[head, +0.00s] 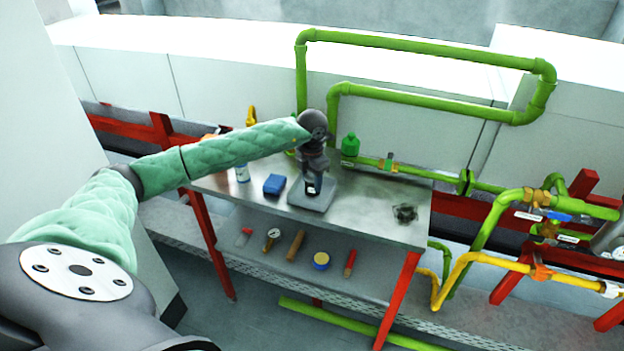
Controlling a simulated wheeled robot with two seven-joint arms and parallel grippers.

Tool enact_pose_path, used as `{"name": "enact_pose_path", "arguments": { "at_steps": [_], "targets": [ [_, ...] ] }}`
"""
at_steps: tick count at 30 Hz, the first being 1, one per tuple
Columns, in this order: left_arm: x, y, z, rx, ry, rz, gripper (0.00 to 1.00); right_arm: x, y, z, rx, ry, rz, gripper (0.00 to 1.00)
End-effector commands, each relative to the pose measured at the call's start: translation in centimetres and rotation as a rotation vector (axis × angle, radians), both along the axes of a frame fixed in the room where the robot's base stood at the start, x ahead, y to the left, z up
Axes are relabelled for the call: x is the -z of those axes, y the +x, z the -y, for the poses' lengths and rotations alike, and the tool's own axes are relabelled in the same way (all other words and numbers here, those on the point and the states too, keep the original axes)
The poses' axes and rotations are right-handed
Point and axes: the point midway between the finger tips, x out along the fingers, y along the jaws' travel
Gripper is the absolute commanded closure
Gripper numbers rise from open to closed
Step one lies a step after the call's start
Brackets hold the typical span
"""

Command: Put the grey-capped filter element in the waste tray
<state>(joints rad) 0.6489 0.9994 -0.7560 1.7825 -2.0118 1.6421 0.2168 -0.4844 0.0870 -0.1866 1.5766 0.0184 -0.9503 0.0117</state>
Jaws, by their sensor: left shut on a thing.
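My left arm reaches in from the left to the metal table (375,205). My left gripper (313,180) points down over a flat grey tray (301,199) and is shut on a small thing. Only a dark and pale bit of that thing shows between the fingers, low over the tray. I cannot tell whether it is the grey-capped filter element or whether it touches the tray. The wrist hides the area behind it. My right gripper is not in view.
A green bottle (350,146) is behind right. A dark tangled clump (404,213) lies at right. Several tools lie on the lower shelf (260,258). Green pipes (420,47) run behind.

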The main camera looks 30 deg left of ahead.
Motion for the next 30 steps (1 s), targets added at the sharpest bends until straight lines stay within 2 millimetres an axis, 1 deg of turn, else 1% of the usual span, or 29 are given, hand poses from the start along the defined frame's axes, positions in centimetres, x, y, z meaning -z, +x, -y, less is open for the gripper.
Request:
{"name": "enact_pose_path", "arguments": {
  "at_steps": [3, 4, 7, 20, 21, 23, 25, 26, 27, 30],
  "targets": [
    [0.1, 0.0, 0.0, 0.000, 0.000, 0.000, 0.81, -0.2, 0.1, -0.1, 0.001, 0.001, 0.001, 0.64],
    [0.1, 0.0, 0.0, 0.000, 0.000, 0.000, 0.54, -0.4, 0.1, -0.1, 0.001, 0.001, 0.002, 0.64],
    [0.1, 0.0, 0.0, 0.000, 0.000, 0.000, 0.34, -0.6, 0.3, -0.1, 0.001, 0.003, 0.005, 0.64],
    [-0.1, 0.0, 0.0, 0.000, 0.000, 0.000, 0.34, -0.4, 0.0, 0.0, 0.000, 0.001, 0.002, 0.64],
    [-0.2, 0.0, 0.0, 0.000, 0.000, 0.000, 0.34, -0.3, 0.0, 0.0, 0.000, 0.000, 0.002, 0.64],
    [-0.5, 0.1, 0.0, 0.000, 0.001, 0.001, 0.34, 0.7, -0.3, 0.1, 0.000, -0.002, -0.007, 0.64],
    [-1.1, 0.1, 0.0, -0.001, 0.000, 0.002, 0.34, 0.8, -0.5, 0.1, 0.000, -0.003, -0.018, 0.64],
    [-1.5, 0.1, 0.0, -0.001, 0.000, 0.003, 0.34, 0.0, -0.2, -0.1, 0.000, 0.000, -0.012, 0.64],
    [-1.9, 0.1, 0.0, -0.001, 0.000, 0.003, 0.34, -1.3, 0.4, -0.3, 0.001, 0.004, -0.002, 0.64],
    [-3.2, 0.0, 0.0, 0.000, 0.001, 0.004, 0.34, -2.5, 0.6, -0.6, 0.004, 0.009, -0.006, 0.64]
  ]
}}
